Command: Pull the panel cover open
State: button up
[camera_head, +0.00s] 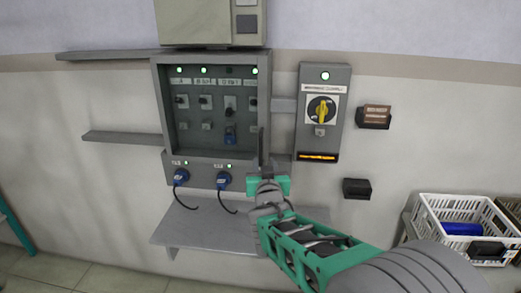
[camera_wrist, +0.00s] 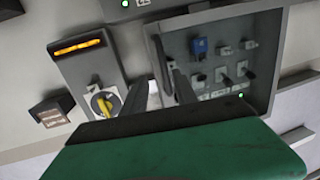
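The grey panel box (camera_head: 158,105) is on the wall, with rows of switches and green lamps showing inside its frame. It also shows at the right in the wrist view (camera_wrist: 272,60). I cannot make out a separate cover leaf; the switches show plainly, and whether a clear cover lies over them I cannot tell. My gripper (camera_head: 263,150) is at the box's right edge, pointing up at the wall. In the wrist view its two dark fingers (camera_wrist: 171,75) stand apart with a narrow gap, beside the box edge. Nothing is clearly held; contact with the edge cannot be told.
A switch box with a yellow rotary knob (camera_head: 322,110) is right of the panel. Two blue plugs (camera_head: 223,181) with cables hang from its lower strip. A grey shelf (camera_head: 190,228) juts out below. A white crate (camera_head: 440,235) stands at the far right.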

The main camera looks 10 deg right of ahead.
aim_at(261, 150)
jog(key=shift+t, duration=0.4)
jog(key=w, duration=0.2)
jog(key=w+p, duration=0.1)
jog(key=w, duration=0.2)
jog(key=w+r+p, duration=0.1)
jog(key=w, duration=0.2)
jog(key=shift+w+d, duration=0.15)
jog(key=shift+d, duration=0.05)
grip_shut()
dwell(0.7)
